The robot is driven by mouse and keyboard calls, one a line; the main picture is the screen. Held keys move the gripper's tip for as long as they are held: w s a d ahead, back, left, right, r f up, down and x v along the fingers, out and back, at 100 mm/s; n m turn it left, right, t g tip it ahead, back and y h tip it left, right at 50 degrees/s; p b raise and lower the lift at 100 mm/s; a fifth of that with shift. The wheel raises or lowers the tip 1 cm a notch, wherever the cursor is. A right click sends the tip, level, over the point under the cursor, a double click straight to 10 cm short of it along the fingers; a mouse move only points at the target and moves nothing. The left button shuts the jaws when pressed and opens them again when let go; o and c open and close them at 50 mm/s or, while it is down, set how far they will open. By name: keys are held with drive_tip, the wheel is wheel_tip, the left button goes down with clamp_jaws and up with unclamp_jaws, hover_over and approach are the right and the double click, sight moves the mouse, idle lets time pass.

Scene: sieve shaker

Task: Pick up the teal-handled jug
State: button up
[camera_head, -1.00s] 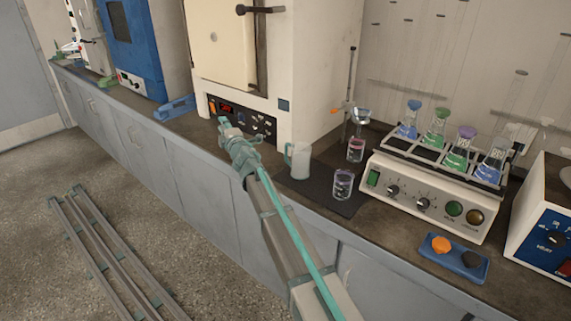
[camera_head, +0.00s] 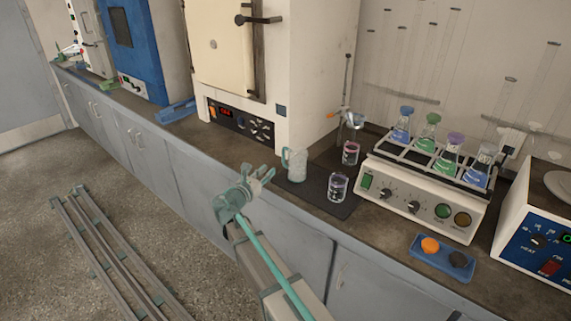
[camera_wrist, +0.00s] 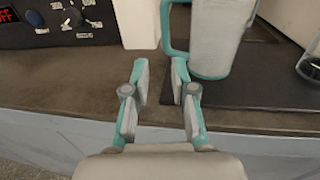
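The teal-handled jug (camera_head: 297,166) is pale grey and stands upright on a dark mat near the bench's front edge. Its teal handle is on its left side. In the wrist view the jug (camera_wrist: 215,38) is ahead and right of centre, its handle above the fingertips. My gripper (camera_head: 262,176) is at the bench's front edge, just left of and nearer than the jug. In the wrist view my gripper (camera_wrist: 160,75) has its fingers apart with nothing between them. The fingers do not appear to touch the jug.
Two glass beakers (camera_head: 338,187) (camera_head: 351,153) stand right of the jug on the dark mat (camera_head: 318,203). A stand rises behind them. A shaker (camera_head: 413,202) with several flasks is further right. A white oven (camera_head: 312,70) stands behind. Bench left of the jug is clear.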

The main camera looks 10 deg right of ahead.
sight(283, 159)
drive_tip(key=shift+s+d, duration=0.1)
drive_tip(key=shift+d, duration=0.2)
drive_tip(key=shift+w+d+r+h, duration=0.1)
drive_tip(key=shift+w+d+h, duration=0.15)
drive_tip(key=shift+h, duration=0.05)
drive_tip(key=p+x, duration=0.1)
drive_tip(key=x, duration=0.8)
drive_tip(key=shift+w+d, duration=0.25)
drive_tip(key=shift+w, duration=0.05)
clamp_jaws()
